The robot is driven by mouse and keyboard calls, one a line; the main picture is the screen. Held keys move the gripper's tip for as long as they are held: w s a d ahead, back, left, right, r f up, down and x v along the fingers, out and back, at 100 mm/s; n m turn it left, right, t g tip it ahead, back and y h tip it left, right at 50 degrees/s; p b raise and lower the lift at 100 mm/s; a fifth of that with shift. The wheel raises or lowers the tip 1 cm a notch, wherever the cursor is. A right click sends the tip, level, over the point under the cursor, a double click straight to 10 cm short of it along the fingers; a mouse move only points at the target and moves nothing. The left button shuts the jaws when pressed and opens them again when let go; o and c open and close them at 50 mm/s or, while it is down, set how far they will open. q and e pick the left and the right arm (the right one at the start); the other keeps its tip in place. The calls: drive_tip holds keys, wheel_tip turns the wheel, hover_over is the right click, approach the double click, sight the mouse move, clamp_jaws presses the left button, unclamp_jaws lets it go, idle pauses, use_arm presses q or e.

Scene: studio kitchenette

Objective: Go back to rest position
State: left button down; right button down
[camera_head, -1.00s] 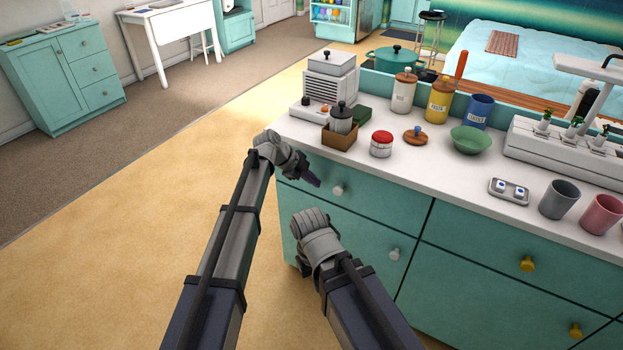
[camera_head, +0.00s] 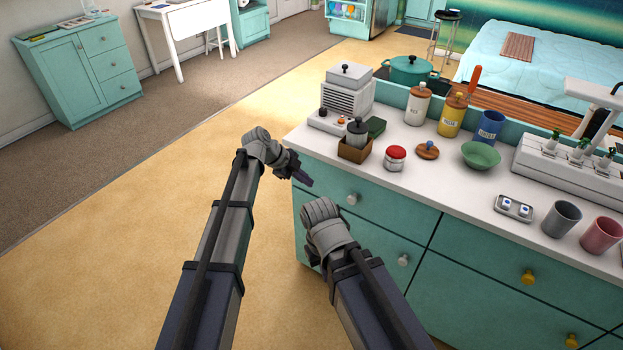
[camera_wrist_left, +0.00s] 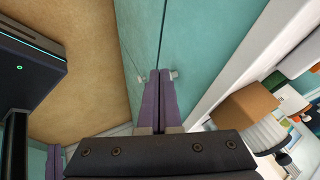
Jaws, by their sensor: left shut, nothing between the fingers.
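My left gripper (camera_head: 305,180) is in front of the counter's upper left drawer, a little below the worktop edge. In the left wrist view its two purple fingers (camera_wrist_left: 158,100) are together with nothing between them. They point along the teal drawer front, and a small knob shows by the tips. My right arm ends in a grey wrist (camera_head: 328,228) in front of the drawers. Its fingers are hidden below the wrist in the head view, so I cannot see how they stand.
The teal counter (camera_head: 470,250) fills the right side, with drawer knobs sticking out. On its white top stand a brown box (camera_head: 355,150), a red-lidded jar (camera_head: 395,158), a green bowl (camera_head: 481,155) and cups. The yellow floor (camera_head: 130,240) on the left is clear.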

use_arm(q)
drive_tip(key=s+a+f+n+g+y, duration=0.15)
drive_tip(key=s+a+n+y, duration=0.25)
drive_tip(key=s+a+n, duration=0.65)
drive_tip(key=s+a+f+n+y, duration=0.3)
drive_tip(key=s+a+n, duration=0.5)
drive_tip(key=s+n, duration=0.5)
drive_tip(key=s+d+r+m+y+p, duration=0.1)
drive_tip(key=s+d+r+m+p, duration=0.2)
drive_tip(key=d+r+p, duration=0.7)
wheel_tip(320, 180, up, 2)
drive_tip(key=s+p, duration=0.1)
drive_tip(key=s, duration=0.1)
drive_tip(key=shift+s+d+g+p, duration=0.35)
drive_tip(key=shift+m, duration=0.25)
